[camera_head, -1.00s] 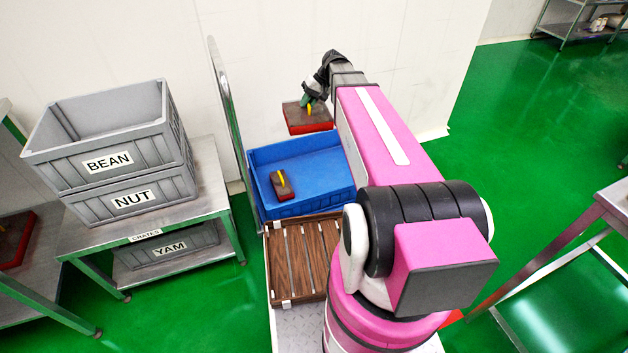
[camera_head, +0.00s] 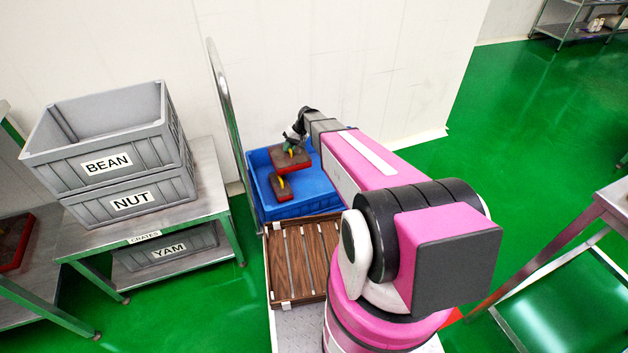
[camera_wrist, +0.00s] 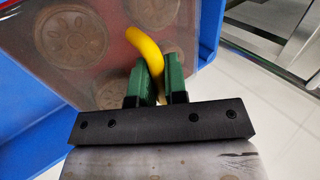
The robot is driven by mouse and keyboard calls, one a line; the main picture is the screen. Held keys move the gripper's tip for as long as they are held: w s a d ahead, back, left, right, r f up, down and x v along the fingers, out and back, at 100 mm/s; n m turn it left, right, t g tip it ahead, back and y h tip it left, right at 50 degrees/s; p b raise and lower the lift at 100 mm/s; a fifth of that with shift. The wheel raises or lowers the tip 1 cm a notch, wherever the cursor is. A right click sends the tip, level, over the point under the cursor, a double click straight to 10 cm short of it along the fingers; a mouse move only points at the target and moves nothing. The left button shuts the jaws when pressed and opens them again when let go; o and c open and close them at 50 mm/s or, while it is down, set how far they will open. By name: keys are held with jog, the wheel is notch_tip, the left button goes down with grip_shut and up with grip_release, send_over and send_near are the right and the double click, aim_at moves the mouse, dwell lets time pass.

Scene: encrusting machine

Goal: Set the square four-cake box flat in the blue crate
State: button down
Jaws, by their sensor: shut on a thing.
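The square four-cake box (camera_head: 290,160) is brown-topped with red sides and a yellow handle. In the wrist view the box (camera_wrist: 70,45) shows round patterned cakes under a clear top, and its yellow handle (camera_wrist: 148,45) runs between my green fingers. My gripper (camera_head: 293,147) is shut on this handle; it also shows in the wrist view (camera_wrist: 158,80). The box is over or inside the back part of the blue crate (camera_head: 325,193); I cannot tell whether it touches the crate floor. A smaller box (camera_head: 283,189) with a yellow handle lies in the crate at the left.
A brown slatted wooden tray (camera_head: 300,262) sits in front of the crate. A metal rail (camera_head: 222,100) stands at the crate's left. Grey crates (camera_head: 115,165) are stacked on a bench further left. The right part of the blue crate looks empty.

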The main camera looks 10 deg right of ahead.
jog(key=shift+s+d+f, duration=0.6)
jog(key=shift+d+f, duration=1.2)
jog(key=shift+f, duration=0.05)
jog(key=shift+s+d+f, duration=0.65)
jog(key=shift+d+f, duration=1.2)
jog(key=shift+s+d+f, duration=0.6)
jog(key=shift+d+f, duration=1.2)
jog(key=shift+f, duration=0.05)
jog(key=shift+f, duration=0.1)
jog(key=c, duration=1.1)
grip_release()
jog(key=shift+c, duration=0.2)
jog(key=v, duration=1.2)
jog(key=s+a+r+m+h, duration=0.1)
jog(key=s+a+r+h, duration=0.2)
jog(key=s+r, duration=0.6)
jog(key=s+a+r+m+t+h, duration=0.1)
jog(key=s+a+r+h, duration=0.2)
jog(key=s+r, duration=0.6)
jog(key=s, duration=0.6)
jog(key=shift+s+a+h, duration=0.25)
jog(key=shift+s+h, duration=0.05)
jog(key=shift+s, duration=0.05)
